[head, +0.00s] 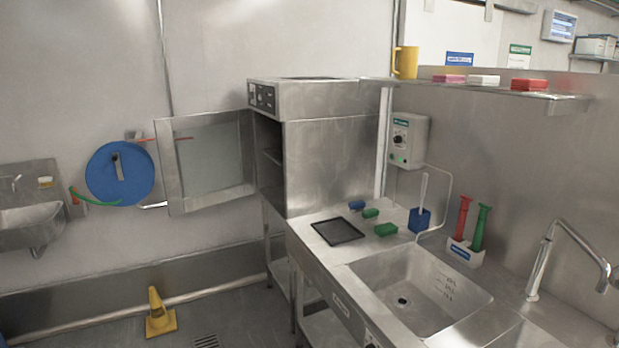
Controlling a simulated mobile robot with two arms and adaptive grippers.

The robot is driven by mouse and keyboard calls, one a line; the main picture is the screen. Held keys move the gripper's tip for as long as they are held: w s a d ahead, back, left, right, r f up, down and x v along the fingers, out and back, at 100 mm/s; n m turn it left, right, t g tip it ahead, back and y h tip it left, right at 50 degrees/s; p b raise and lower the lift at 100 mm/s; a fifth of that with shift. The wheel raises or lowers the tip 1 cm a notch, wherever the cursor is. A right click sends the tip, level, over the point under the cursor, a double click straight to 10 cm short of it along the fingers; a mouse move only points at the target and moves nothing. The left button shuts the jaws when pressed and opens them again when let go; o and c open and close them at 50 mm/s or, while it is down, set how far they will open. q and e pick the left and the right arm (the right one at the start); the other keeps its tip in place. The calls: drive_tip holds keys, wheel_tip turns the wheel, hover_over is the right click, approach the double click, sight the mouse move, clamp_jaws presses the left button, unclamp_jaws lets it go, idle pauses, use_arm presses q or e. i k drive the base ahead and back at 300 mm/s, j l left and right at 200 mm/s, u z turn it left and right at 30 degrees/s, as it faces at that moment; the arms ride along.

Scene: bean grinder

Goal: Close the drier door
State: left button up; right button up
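The drier (330,155) is a steel cabinet standing on legs in the middle of the head view, with a control panel (263,97) at its top left. Its door (208,160) is a steel frame with a pale pane. The door stands wide open, swung out to the left from the cabinet front. The dark opening (270,150) shows a shelf edge inside; the rest of the interior is hidden. Neither of my grippers shows in the head view.
A steel counter with a sink (420,285) and tap (565,250) is at the right, holding a black tray (337,231) and coloured brushes. A yellow cone (159,313) stands on the floor at lower left. A blue hose reel (119,174) hangs left of the door.

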sight(164, 128)
drive_tip(key=i+j, duration=0.35)
drive_tip(key=i, duration=0.15)
drive_tip(key=i+j, duration=0.4)
drive_tip(key=i, duration=0.15)
drive_tip(key=i+j, duration=0.35)
drive_tip(key=i, duration=0.15)
drive_tip(key=z, duration=0.05)
